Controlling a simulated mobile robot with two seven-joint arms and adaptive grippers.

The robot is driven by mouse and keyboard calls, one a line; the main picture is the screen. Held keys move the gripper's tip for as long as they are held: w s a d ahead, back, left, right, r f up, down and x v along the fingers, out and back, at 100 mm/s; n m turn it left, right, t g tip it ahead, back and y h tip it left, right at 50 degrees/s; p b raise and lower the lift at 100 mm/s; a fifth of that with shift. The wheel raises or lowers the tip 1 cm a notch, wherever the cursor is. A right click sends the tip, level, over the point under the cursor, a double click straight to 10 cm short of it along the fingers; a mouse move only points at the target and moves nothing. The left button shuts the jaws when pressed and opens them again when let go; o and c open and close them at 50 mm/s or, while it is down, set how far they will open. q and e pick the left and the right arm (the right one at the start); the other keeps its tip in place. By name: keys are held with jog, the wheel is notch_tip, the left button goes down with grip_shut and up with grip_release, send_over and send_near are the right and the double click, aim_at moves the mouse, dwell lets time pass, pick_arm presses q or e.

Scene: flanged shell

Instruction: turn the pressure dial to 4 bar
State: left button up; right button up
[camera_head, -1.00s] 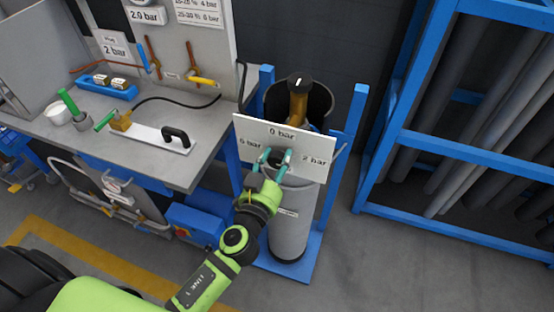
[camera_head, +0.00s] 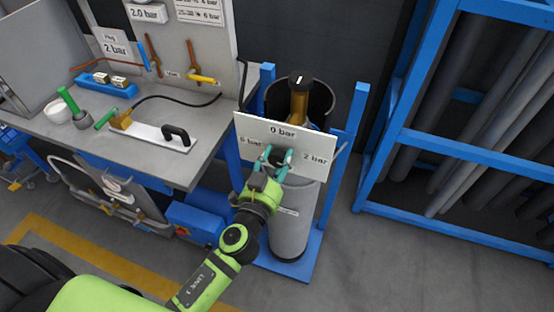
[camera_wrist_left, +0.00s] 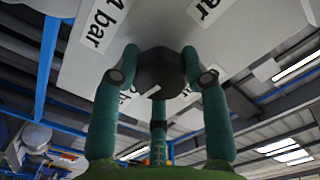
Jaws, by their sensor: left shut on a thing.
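The pressure dial is a dark faceted knob (camera_wrist_left: 160,72) with a white mark on its lower left edge in the left wrist view. It sits on a white panel (camera_head: 318,146) marked 0 bar at the top, 2 bar at the right and 6 bar at the left in the head view. A 4 bar label (camera_wrist_left: 104,20) shows at the upper left in the left wrist view. My left gripper (camera_head: 276,158) is shut on the dial, one teal finger on each side. The fingers hide most of the dial in the head view. My right gripper is not in view.
A grey cylinder (camera_head: 292,225) stands in a blue frame (camera_head: 353,110) below the panel. A workbench (camera_head: 95,155) with tools is at the left. A blue rack (camera_head: 470,150) of grey pipes is at the right. Grey floor between the frame and rack is clear.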

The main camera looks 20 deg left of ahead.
pick_arm(q)
jog(key=m, duration=0.3)
jog(key=shift+w+r+m, duration=0.1)
jog(key=shift+r+m, duration=0.2)
jog(key=shift+r, duration=0.1)
jog(key=m, duration=0.4)
jog(key=shift+d+m, duration=0.1)
jog(key=shift+m, duration=0.2)
jog(key=m, duration=0.4)
jog(key=shift+f+m, duration=0.15)
jog(key=shift+m, duration=1.65)
jog(key=o, duration=1.1)
jog(key=shift+f, duration=0.1)
jog(key=shift+o, duration=0.3)
jog(key=shift+d+f, duration=0.1)
jog(key=shift+d, duration=0.05)
